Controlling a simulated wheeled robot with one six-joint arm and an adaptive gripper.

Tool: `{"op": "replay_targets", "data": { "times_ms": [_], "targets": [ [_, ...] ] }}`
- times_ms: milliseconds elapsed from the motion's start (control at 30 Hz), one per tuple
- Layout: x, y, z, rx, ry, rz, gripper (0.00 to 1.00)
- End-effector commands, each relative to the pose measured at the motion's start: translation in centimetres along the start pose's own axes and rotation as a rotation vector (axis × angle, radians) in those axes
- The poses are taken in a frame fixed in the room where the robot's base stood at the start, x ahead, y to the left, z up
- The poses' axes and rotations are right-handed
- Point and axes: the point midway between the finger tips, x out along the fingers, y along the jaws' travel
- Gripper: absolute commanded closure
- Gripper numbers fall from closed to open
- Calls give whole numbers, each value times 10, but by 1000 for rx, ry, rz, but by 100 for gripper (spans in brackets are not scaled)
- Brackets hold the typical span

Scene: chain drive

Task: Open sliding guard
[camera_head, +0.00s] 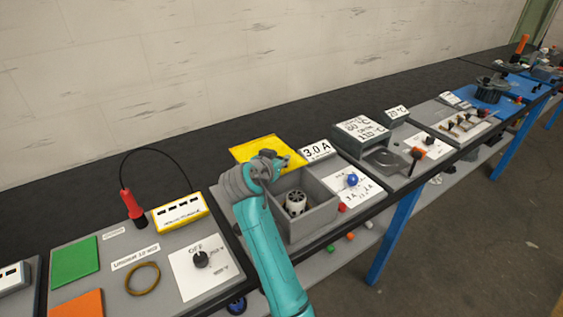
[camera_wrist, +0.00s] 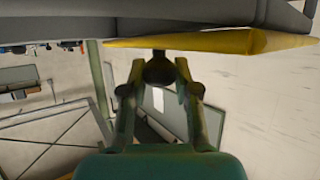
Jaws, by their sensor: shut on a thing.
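The sliding guard (camera_head: 252,148) is a flat yellow panel behind the open grey box (camera_head: 322,215). It also shows edge-on in the wrist view (camera_wrist: 215,42). A dark round knob (camera_wrist: 158,68) stands on a short stem from the yellow panel. My gripper (camera_wrist: 158,82) is shut on this knob, one finger on each side. In the head view my gripper (camera_head: 280,162) lies over the panel's near part and hides the knob. A whitish round part (camera_head: 296,202) sits inside the box, uncovered from above.
A "3.0 A" sign (camera_head: 317,150) stands right of the guard. Left are a red-handled probe (camera_head: 131,207), a yellow meter box (camera_head: 180,213) and an "OFF" dial (camera_head: 201,258). A blue knob (camera_head: 352,180) is right of the box. The dark bench top behind the guard is clear.

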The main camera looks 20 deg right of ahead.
Motion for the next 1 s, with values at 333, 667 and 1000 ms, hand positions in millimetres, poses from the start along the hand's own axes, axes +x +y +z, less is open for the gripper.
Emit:
{"op": "replay_targets", "data": {
  "times_ms": [333,667,1000],
  "targets": [
    [0,0,0,0,0,1,43],
    [-10,0,0,0,0,-1,43],
    [-73,-1,0,1,1,-3,43]
  ]
}}
